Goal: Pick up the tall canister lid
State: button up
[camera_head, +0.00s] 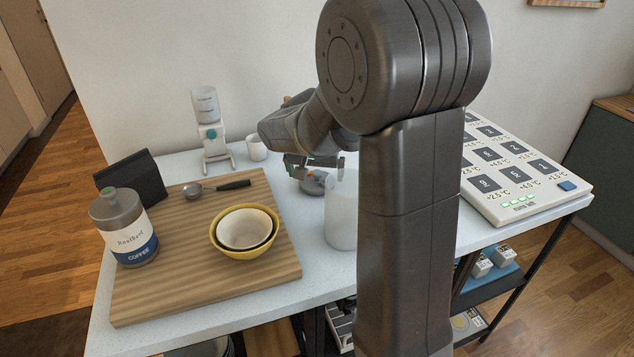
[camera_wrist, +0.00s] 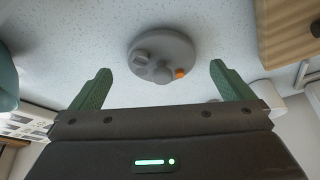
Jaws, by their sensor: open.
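A round grey lid (camera_wrist: 163,55) with raised round parts and a small orange mark lies flat on the pale speckled table in the wrist view. In the head view the lid (camera_head: 314,184) is partly hidden beneath my gripper (camera_head: 314,163). A tall pale canister (camera_head: 341,212) stands just to its right, partly hidden by my arm. In the wrist view my gripper (camera_wrist: 160,72) is open, one green finger at each side of the lid in the picture. Nothing is held, and the fingers appear apart from the lid.
A white cup (camera_head: 256,148) and a small dispenser (camera_head: 212,135) stand behind. A large numbered panel (camera_head: 520,185) fills the right side.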

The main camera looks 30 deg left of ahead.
aim_at(317, 182)
jog(key=x, duration=0.4)
jog(key=shift+w+a+f, duration=0.1)
jog(key=shift+w+f, duration=0.1)
